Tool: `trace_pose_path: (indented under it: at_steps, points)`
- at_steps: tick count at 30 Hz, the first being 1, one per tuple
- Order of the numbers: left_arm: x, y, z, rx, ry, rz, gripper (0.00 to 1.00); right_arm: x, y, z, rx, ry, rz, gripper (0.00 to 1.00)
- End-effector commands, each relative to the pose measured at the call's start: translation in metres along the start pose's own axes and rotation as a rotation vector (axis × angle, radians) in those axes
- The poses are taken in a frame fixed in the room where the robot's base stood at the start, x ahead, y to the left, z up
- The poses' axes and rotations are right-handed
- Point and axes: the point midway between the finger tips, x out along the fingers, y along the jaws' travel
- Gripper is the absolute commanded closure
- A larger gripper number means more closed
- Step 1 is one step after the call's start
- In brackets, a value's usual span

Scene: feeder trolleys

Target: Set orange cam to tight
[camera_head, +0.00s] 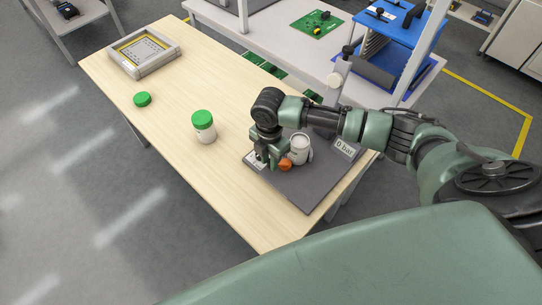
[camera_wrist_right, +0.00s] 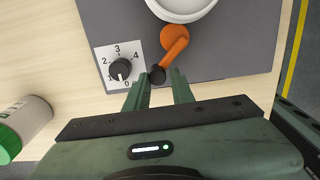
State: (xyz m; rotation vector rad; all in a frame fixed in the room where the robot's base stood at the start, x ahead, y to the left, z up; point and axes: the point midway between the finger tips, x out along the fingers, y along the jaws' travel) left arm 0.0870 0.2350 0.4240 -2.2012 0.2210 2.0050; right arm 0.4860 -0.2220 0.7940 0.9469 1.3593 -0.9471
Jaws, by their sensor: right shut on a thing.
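The orange cam (camera_head: 285,164) is on the dark grey plate (camera_head: 310,188), beside a white jar held there. In the wrist view the orange cam (camera_wrist_right: 174,42) is a short arm running from the white jar (camera_wrist_right: 183,6) toward my gripper, with a black knob (camera_wrist_right: 157,75) at its end. My right gripper (camera_head: 264,162) is low over the plate. In the wrist view its fingers (camera_wrist_right: 160,80) are around the black knob, shut on the cam's handle. The white jar (camera_head: 299,146) stands just behind the cam. My left gripper is not in view.
A dial (camera_wrist_right: 120,68) numbered 0 to 4 is left of the cam. A "0 bar" display (camera_head: 345,147) is at the plate's right.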

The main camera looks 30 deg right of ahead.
Motion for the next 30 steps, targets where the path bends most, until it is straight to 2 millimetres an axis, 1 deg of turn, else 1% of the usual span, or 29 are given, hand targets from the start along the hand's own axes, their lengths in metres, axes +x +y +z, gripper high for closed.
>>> trace_pose_path:
  at_steps: [1,12,21,30]
  points:
    - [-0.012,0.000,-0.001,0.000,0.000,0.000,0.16,-0.010,0.007,0.005,0.047,-0.006,0.014,1.00]
    - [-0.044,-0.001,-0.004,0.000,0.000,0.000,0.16,-0.009,0.016,0.020,0.396,-0.005,0.014,1.00]
    - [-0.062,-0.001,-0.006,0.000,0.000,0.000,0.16,-0.008,0.019,0.033,0.636,-0.006,0.015,1.00]
    - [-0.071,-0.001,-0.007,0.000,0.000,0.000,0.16,-0.006,0.020,0.041,0.776,-0.006,0.016,1.00]
